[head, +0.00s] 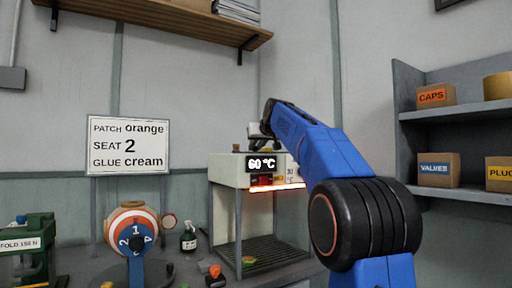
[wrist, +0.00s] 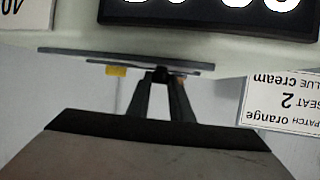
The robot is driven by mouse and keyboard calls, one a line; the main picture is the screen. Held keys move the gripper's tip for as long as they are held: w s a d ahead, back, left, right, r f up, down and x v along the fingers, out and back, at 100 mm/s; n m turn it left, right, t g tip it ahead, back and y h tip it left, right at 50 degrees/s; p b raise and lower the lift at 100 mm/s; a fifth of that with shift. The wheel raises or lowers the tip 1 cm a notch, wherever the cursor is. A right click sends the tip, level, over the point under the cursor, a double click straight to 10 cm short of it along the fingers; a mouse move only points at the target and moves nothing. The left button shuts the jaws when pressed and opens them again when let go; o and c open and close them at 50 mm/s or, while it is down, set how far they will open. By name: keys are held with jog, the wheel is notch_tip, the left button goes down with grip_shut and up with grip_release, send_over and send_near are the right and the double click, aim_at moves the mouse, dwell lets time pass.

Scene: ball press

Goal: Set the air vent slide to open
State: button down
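The heater is a pale cabinet (head: 225,205) with a lit "60 °C" display (head: 261,164). In the wrist view, its picture upside down, the display (wrist: 210,12) is cut off at the top edge. Below it a thin grey bar (wrist: 70,52), apparently the vent slide, runs across the pale surface, with a small yellow mark (wrist: 115,71) by it. My gripper (wrist: 161,76) has its fingertips close together at the bar, around or against a small dark knob. I cannot tell whether they grip it.
Shelves (head: 465,111) with boxes are at right. A board shelf (head: 160,18) hangs above.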

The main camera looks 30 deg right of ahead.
jog(key=d, duration=1.1)
jog(key=shift+w+d, duration=0.2)
jog(key=shift+d, duration=0.2)
jog(key=c, duration=1.6)
grip_release()
jog(key=shift+d, duration=0.15)
jog(key=shift+o, duration=0.2)
jog(key=v, duration=1.7)
jog(key=shift+r, duration=0.2)
jog(key=shift+s, duration=0.15)
